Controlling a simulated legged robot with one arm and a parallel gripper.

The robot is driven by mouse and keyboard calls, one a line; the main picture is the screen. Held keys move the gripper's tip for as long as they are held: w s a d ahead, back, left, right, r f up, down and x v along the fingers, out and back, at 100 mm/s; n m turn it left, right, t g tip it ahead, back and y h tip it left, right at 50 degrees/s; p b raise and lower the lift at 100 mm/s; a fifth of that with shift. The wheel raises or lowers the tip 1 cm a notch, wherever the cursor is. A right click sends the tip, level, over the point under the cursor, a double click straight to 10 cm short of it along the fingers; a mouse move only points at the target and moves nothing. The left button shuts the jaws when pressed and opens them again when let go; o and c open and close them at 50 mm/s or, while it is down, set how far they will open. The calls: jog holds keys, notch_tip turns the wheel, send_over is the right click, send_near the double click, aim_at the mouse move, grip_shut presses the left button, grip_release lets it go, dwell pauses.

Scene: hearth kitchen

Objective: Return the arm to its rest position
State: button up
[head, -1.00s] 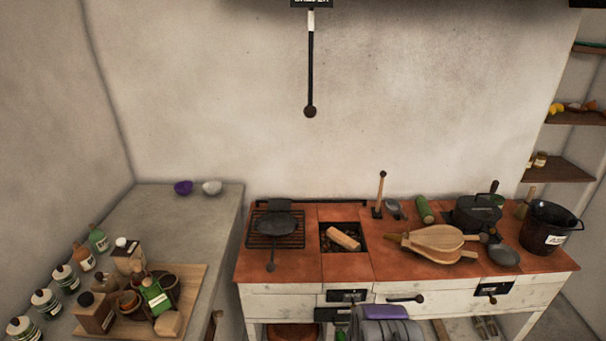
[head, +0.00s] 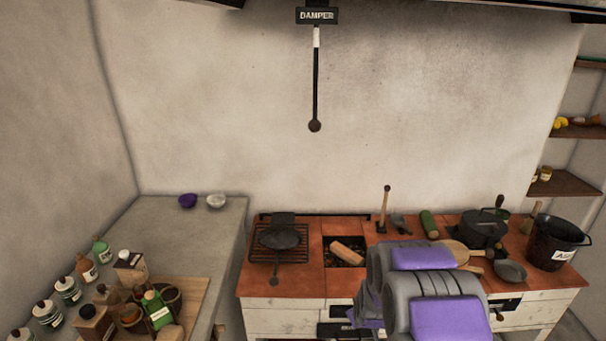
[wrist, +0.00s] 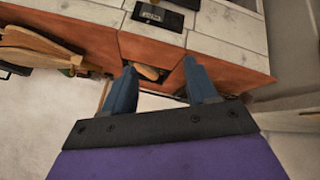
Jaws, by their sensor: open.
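My gripper (wrist: 155,88) shows in the wrist view with its two blue-grey fingers spread apart and nothing between them. Beyond the fingers are the red stove top and the firebox opening with a log (wrist: 148,72) in it. In the head view my grey and purple arm rises in front of the right half of the stove (head: 285,284). It covers much of the bellows (head: 456,250). The gripper's fingers cannot be made out in the head view.
A pan (head: 280,238) sits on the grate at left, beside the log (head: 347,252) in the firebox. A dark pot (head: 484,228) and a black bucket (head: 556,243) stand at right. The damper rod (head: 316,85) hangs above. Bottles crowd the left counter (head: 190,240).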

jog(key=s+a+r+m+g, duration=0.2)
jog(key=s+r+g, duration=0.2)
jog(key=s+r, duration=1.15)
jog(key=s+r+m+g, duration=0.1)
jog(key=s+r, duration=0.3)
jog(key=s, duration=1)
jog(key=s+a+r+m+g, duration=0.1)
jog(key=s+r+g, duration=0.3)
jog(key=s, duration=1)
jog(key=shift+s+a+m+y, duration=0.2)
jog(key=shift+m+y, duration=0.1)
jog(key=shift+m, duration=0.1)
